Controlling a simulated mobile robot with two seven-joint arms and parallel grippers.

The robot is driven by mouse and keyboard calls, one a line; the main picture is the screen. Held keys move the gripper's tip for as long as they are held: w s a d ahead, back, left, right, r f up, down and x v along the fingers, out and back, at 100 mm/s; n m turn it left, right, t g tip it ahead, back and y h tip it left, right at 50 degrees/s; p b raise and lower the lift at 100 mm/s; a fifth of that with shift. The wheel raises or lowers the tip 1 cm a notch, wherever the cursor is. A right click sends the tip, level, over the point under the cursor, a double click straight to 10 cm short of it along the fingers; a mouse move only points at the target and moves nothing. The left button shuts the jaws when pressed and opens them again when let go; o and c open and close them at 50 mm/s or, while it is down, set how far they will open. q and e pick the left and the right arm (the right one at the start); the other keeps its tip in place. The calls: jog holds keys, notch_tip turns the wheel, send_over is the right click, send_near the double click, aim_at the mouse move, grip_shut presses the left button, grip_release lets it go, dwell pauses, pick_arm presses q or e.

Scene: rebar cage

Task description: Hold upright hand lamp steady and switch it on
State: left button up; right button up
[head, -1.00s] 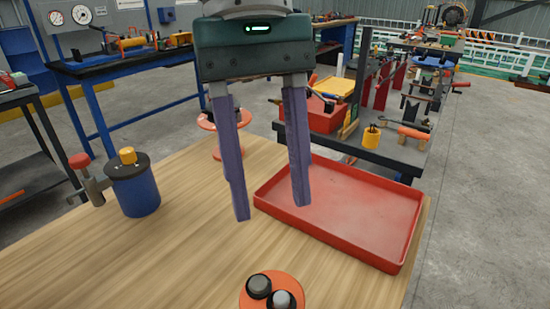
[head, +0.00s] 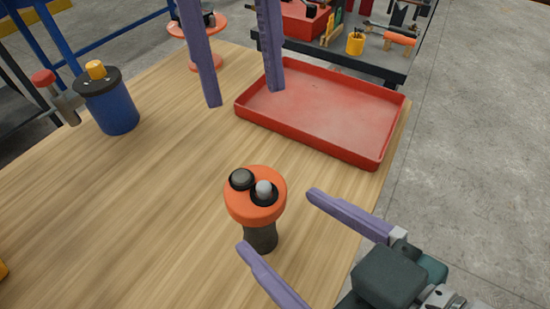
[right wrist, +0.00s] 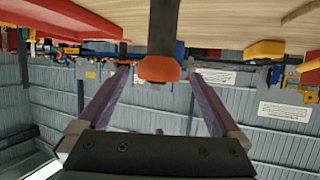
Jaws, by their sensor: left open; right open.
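The hand lamp (head: 258,234) stands upright on the wooden table, with a dark handle and a wide orange head. Two round buttons, one dark and one grey, sit on top of the head. In the right wrist view the lamp (right wrist: 160,69) appears upside down between the fingertips. My right gripper (head: 277,219) is open, with a purple finger reaching toward each side of the lamp; I cannot tell whether either touches it. My left gripper (head: 244,97) is open and empty, pointing down behind the lamp by the red tray.
A red tray (head: 330,118) lies at the table's back right edge. A blue canister (head: 113,108) with a yellow knob stands at the left. An orange round-topped item (head: 197,27) is at the far edge. The table around the lamp is clear.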

aim_at(245, 192)
jog(key=x, duration=0.9)
jog(key=shift+w+a, duration=0.1)
jog(key=shift+w, duration=0.05)
jog(key=c, duration=1.4)
pick_arm(q)
jog(key=shift+c, duration=0.2)
pick_arm(e)
jog(key=shift+c, duration=0.6)
pick_arm(q)
grip_shut()
